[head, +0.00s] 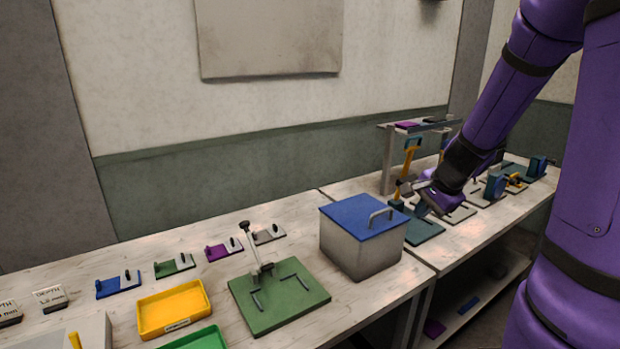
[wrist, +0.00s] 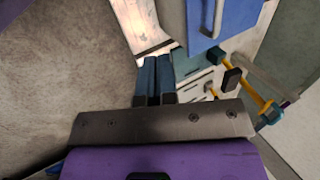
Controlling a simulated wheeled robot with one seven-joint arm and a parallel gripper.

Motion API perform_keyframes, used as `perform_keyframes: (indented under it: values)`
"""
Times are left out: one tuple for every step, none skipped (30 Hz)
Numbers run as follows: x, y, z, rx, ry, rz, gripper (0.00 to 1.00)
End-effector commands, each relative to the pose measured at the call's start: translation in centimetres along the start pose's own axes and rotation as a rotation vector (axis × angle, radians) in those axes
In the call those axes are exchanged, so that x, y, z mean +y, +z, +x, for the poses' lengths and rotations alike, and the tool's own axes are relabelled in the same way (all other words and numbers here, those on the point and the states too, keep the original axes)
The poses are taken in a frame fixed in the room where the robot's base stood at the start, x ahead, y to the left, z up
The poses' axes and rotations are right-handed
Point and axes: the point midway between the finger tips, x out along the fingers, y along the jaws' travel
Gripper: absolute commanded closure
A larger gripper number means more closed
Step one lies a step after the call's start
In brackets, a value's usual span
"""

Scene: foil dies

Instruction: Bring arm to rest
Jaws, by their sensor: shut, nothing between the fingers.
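My purple arm reaches across the right side of the head view. My gripper (head: 421,208) hangs over the right-hand bench, just right of the blue-lidded box. In the wrist view my gripper (wrist: 157,60) shows two dark blue fingers side by side, shut with nothing between them. Part of the bench area around it is hidden by my arm in the head view.
A grey box with a blue lid (head: 363,217) stands at the left bench's right end. A green plate with a clamp (head: 279,310), a yellow tray (head: 173,307) and several coloured dies lie left of it. A grey shelf rack (head: 388,160) and several teal fixtures stand on the right bench.

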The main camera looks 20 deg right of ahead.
Motion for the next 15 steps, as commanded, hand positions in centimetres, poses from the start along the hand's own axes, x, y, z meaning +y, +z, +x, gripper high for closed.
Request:
perform_keyframes:
  values:
    - [0.0,0.0,0.0,0.0,0.0,0.0,1.0]
    - [0.0,0.0,0.0,0.0,0.0,-0.001,1.0]
    - [-0.1,0.1,-0.1,-0.001,-0.001,-0.008,1.0]
    - [-0.2,0.3,-0.3,-0.002,-0.003,-0.017,1.0]
    - [-0.3,0.6,-0.5,-0.004,-0.005,-0.032,1.0]
    - [-0.6,1.2,-1.0,-0.007,-0.008,-0.059,1.0]
    - [-0.8,1.8,-1.4,-0.011,-0.011,-0.085,1.0]
    - [-1.1,2.4,-1.9,-0.016,-0.015,-0.118,1.0]
    - [-1.4,3.5,-2.7,-0.022,-0.02,-0.169,1.0]
    - [-1.6,4.3,-3.4,-0.027,-0.023,-0.213,1.0]
    - [-1.8,5.2,-4.1,-0.032,-0.025,-0.26,1.0]
    - [-1.9,6.5,-5.1,-0.039,-0.028,-0.325,1.0]
    - [-2.0,7.4,-5.8,-0.043,-0.03,-0.373,1.0]
    - [-2.0,8.3,-6.6,-0.046,-0.031,-0.42,1.0]
    - [-1.9,9.5,-7.5,-0.05,-0.032,-0.484,1.0]
